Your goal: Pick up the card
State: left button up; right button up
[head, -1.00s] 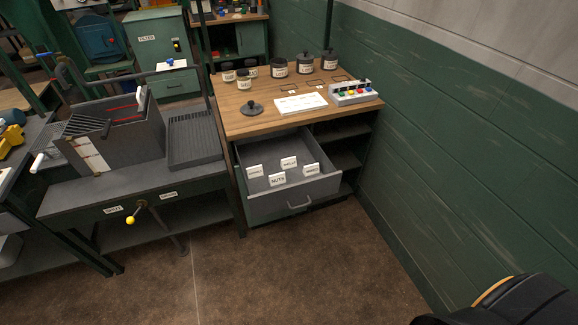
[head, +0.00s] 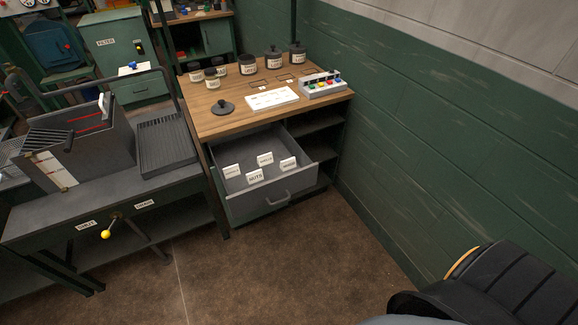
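Several small white label cards stand in the open grey drawer (head: 274,201) under the wooden worktop. The front card (head: 255,176) seems to read "NUTS". Another card (head: 232,170) stands at the left, one (head: 265,158) at the back and one (head: 289,163) at the right; their words are too small to read surely. A flat white printed sheet (head: 271,98) lies on the worktop. Which of these is the task's card I cannot tell. Neither gripper shows; only a dark part of my own arm is at the lower right.
The worktop (head: 213,124) holds several labelled dark jars (head: 247,64), a black lid (head: 222,107) and a grey box with coloured buttons (head: 322,84). A dark bench (head: 110,203) with a yellow-knobbed lever (head: 106,234) stands left. A green wall bounds the right. The floor in front is clear.

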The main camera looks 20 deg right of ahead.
aim_at(263, 160)
jog(key=i+j+z, duration=0.45)
jog(key=j, duration=0.35)
jog(key=i+j+z, duration=0.25)
jog(key=j, duration=0.2)
jog(key=i, duration=0.05)
